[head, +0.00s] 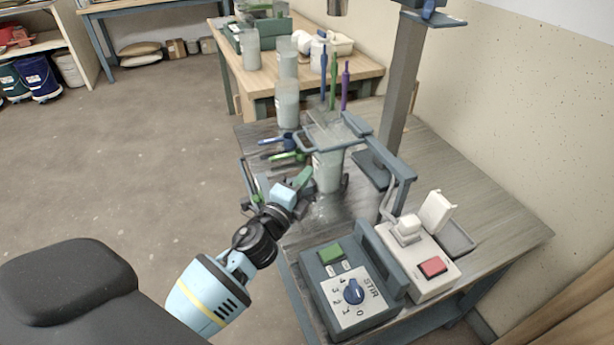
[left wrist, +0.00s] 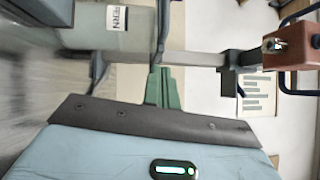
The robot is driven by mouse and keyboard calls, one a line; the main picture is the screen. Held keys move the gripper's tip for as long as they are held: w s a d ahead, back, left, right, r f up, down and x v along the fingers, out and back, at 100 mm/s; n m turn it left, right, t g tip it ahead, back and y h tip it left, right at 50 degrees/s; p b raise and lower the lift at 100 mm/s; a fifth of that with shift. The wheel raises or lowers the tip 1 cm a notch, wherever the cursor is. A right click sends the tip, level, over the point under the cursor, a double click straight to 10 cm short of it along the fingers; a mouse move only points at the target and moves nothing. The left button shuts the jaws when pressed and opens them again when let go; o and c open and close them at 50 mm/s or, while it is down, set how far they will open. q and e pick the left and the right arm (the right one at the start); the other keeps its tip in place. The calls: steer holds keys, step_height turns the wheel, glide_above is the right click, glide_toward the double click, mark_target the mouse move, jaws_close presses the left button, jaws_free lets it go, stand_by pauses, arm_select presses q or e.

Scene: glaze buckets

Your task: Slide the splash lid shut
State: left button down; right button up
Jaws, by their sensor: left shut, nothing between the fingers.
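The splash lid (head: 335,128) is a clear plate with a blue-grey rim, just above the top of a translucent bucket (head: 328,172) at the mixing stand. I cannot tell how much of the bucket's mouth it covers. My left gripper (head: 303,178) is left of the bucket and lower than the lid, with its green fingers together and empty. My right gripper is in neither view.
A stir control box (head: 350,290) and a white box with a red button (head: 425,260) stand at the bench's near side. A grey post (head: 400,85) rises behind the lid. Tools with green and blue handles (head: 285,157) lie left of the bucket.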

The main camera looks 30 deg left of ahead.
arm_select(q)
steer(key=s+f+b, duration=0.1)
steer(key=s, duration=0.8)
steer(key=shift+a+f, duration=0.15)
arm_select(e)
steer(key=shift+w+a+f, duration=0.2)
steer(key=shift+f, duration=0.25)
arm_select(q)
steer(key=shift+s, duration=0.1)
